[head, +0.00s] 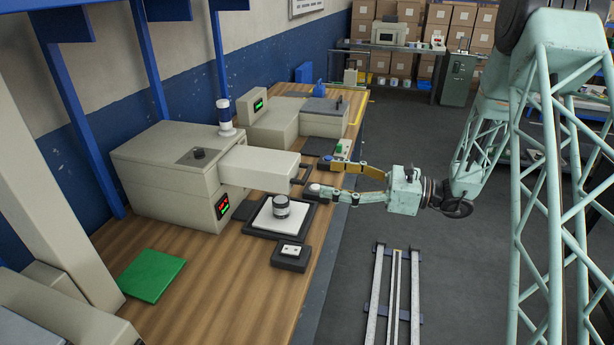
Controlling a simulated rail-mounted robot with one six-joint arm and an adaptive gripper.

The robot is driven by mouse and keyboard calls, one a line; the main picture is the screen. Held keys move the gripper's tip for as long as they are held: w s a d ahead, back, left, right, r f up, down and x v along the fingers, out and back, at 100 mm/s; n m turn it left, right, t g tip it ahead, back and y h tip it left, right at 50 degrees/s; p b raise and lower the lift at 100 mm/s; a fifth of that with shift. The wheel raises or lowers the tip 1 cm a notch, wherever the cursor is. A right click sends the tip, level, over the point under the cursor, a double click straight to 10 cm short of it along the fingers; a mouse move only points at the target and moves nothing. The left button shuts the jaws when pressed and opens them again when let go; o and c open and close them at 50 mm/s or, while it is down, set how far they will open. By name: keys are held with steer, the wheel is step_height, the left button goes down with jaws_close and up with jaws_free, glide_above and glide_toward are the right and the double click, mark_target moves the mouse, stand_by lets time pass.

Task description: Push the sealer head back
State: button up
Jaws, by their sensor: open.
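The sealer head (258,165) is the pale box-shaped arm that sticks out to the right from a large beige machine (165,175) on the bench. A dark handle (305,173) is at its right end. My gripper (322,175) comes in from the right and is open, its two fingers spread wide. The fingertips are close to the handle, one toward the back and one toward the front. Nothing shows held between them. I cannot tell whether a finger touches the handle or the head.
A small dark-banded cylinder (282,206) stands on a white, black-framed plate (265,226) in front of the head.

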mark_target(309, 175)
steer(key=shift+b+x, duration=0.6)
steer(key=shift+x, duration=3.3)
steer(key=shift+c, duration=0.2)
steer(key=c, duration=1.1)
